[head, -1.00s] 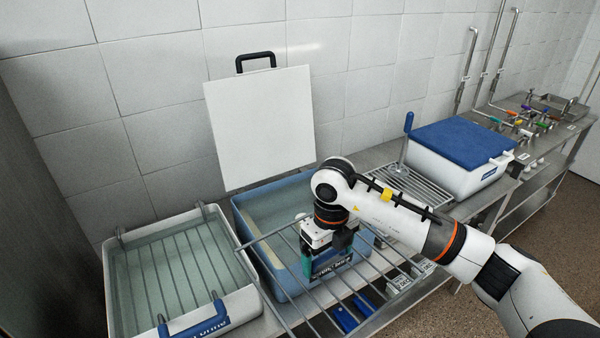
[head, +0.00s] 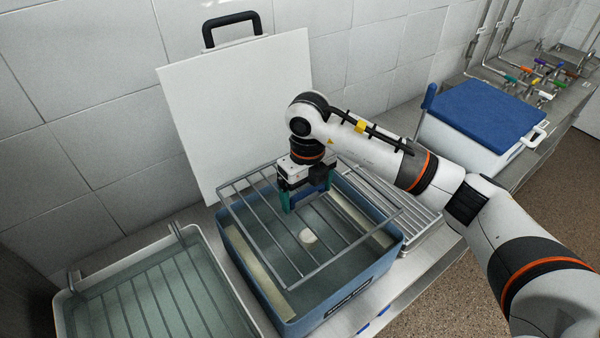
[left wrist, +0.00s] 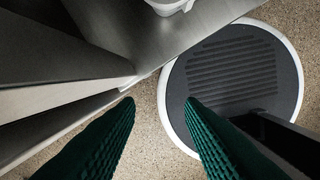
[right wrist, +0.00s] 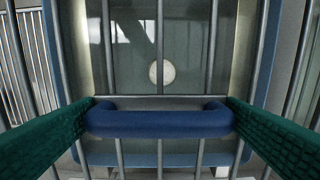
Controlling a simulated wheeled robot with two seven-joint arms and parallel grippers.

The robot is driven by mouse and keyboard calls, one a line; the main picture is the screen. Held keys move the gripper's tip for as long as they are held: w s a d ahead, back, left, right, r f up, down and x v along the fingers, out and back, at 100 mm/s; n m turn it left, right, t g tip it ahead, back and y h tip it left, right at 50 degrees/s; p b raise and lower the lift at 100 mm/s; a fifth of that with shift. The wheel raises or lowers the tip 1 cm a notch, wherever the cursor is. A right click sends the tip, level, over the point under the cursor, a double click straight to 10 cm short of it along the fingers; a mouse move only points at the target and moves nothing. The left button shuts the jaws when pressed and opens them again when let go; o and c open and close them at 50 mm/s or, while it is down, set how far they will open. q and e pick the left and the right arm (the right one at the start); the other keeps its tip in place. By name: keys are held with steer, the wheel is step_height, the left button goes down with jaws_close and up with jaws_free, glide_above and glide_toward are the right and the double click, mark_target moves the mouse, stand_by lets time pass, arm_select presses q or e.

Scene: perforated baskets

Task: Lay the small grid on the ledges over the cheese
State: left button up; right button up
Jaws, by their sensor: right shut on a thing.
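My right gripper (head: 304,203) points down and is shut on the blue handle (right wrist: 160,121) of the small grid (head: 350,247). The grid is a metal bar frame, roughly level, over the blue basin (head: 372,270). I cannot tell whether it hovers or touches. The cheese (head: 309,236), a pale round piece, lies in the basin and shows between the bars; it also shows in the right wrist view (right wrist: 160,72). Cream ledges (head: 265,270) run along the basin's sides. My left gripper (left wrist: 158,103) is open and empty over the floor, outside the head view.
A white board (head: 240,110) with a black handle stands behind the basin. A white basin (head: 75,300) with a rack is at the left. At the right are a steel rack (head: 415,208) and a white tub with a blue lid (head: 485,115). A round base (left wrist: 235,75) is on the floor.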

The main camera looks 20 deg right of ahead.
mark_target(307, 201)
steer(key=shift+s+f+b, duration=0.45)
steer(key=shift+s+f, duration=0.1)
steer(key=shift+s, duration=0.15)
steer(key=f, duration=0.1)
steer(key=f+b, duration=0.1)
steer(key=shift+w+f, duration=0.3)
steer(key=shift+f+b, duration=0.3)
steer(key=shift+f, duration=0.05)
steer(key=shift+s+f+b, duration=0.15)
steer(key=shift+f+b, duration=0.3)
steer(key=shift+f, duration=0.35)
step_height(307, 201, down, 2)
steer(key=shift+f+b, duration=0.2)
steer(key=shift+b, duration=0.9)
arm_select(q)
step_height(307, 201, down, 6)
steer(key=s, duration=0.1)
steer(key=shift+s+a+b, duration=0.25)
steer(key=shift+s+b, duration=0.05)
steer(key=shift+s, duration=0.1)
arm_select(e)
steer(key=shift+f, duration=0.25)
arm_select(q)
steer(key=shift+f+b, duration=0.55)
steer(key=shift+f, duration=0.1)
arm_select(e)
steer(key=shift+f, duration=0.6)
